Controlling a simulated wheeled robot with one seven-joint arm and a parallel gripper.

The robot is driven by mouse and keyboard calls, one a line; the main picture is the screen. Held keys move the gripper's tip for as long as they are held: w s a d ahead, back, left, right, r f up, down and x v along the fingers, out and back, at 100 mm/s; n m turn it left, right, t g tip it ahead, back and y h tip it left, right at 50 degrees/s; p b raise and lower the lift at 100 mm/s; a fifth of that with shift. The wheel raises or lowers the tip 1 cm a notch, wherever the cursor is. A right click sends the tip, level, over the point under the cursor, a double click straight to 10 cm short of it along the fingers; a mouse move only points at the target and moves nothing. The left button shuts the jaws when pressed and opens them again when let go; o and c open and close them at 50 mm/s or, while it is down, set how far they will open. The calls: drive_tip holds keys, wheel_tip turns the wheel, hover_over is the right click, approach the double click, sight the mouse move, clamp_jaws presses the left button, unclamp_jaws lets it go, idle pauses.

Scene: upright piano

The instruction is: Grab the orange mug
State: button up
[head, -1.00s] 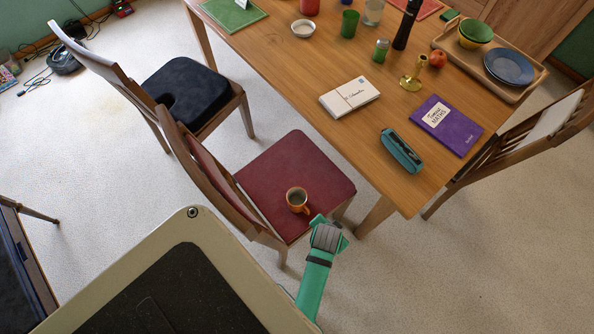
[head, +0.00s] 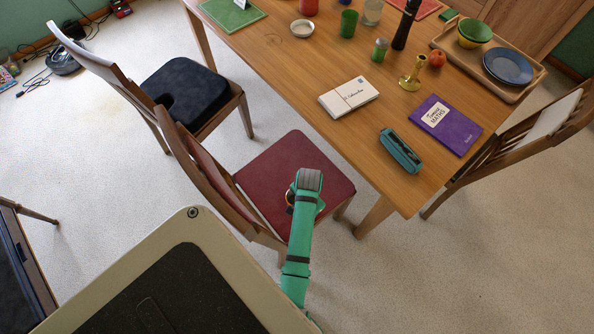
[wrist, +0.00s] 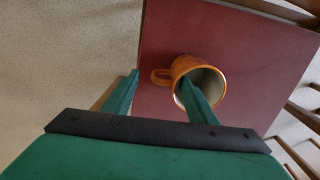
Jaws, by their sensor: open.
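The orange mug (wrist: 181,67) stands on the red seat of a wooden chair. In the wrist view its open top faces me and its handle points left. In the head view my arm hides most of it; only a thin orange sliver (head: 289,198) shows. My gripper (wrist: 159,77) is open and above the seat. In the wrist view the mug's handle appears between the two fingertips, and the right finger overlaps the mug's opening. I cannot tell whether that finger is inside the mug or only above it. Nothing is held.
The red chair seat (head: 325,178) is otherwise bare; its backrest (head: 207,168) rises on the left. The wooden table (head: 300,75) stands close behind, with a teal case (head: 401,151), purple book (head: 447,125) and envelopes (head: 349,97) near its edge. Another chair with a black cushion (head: 184,90) is at left.

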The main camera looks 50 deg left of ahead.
drive_tip(key=shift+a+f, duration=0.15)
drive_tip(key=shift+f, duration=2.6)
clamp_jaws()
